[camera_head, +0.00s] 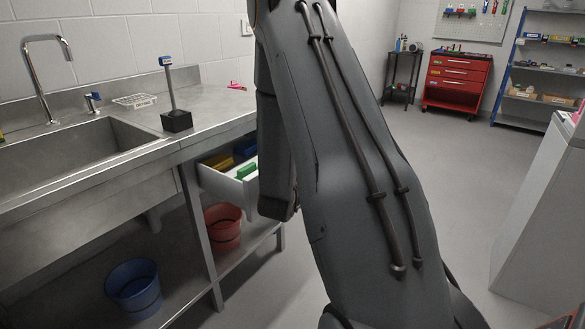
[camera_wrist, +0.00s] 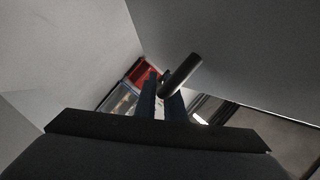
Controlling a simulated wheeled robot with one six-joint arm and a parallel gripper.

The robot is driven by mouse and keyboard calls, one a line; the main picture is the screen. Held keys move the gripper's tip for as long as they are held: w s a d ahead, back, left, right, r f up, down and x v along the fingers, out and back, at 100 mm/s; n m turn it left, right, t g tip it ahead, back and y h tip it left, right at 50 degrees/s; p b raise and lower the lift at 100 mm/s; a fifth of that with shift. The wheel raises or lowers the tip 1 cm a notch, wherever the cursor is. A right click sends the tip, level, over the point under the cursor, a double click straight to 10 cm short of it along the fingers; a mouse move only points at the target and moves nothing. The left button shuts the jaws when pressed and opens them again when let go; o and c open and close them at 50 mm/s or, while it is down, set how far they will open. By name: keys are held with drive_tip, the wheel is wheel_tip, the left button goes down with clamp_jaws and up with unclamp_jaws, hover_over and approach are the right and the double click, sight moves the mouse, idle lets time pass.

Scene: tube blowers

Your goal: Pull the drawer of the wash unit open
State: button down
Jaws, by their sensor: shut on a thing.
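The steel wash unit (camera_head: 215,112) fills the left of the head view. Its white drawer (camera_head: 222,184) stands partly out under the worktop, open enough to show yellow, blue and green things inside. My arm hides the drawer's right part and its handle in the head view. In the wrist view, the dark round bar handle (camera_wrist: 184,72) lies across the fingers of my gripper (camera_wrist: 162,92). My gripper is shut on this handle. The gripper itself is hidden in the head view.
A red bucket (camera_head: 223,228) and a blue bucket (camera_head: 134,289) stand on the unit's lower shelf. A tap (camera_head: 44,62) and a black-based stand (camera_head: 176,121) are above. A pale cabinet (camera_head: 540,215) stands at right. Floor beyond my arm is clear.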

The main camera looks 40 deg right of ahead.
drive_tip(key=shift+s+d, duration=0.2)
drive_tip(key=shift+s, duration=0.45)
drive_tip(key=c, duration=1.8)
unclamp_jaws()
drive_tip(key=shift+c, duration=0.2)
drive_tip(key=v, duration=0.8)
drive_tip(key=shift+a, duration=0.1)
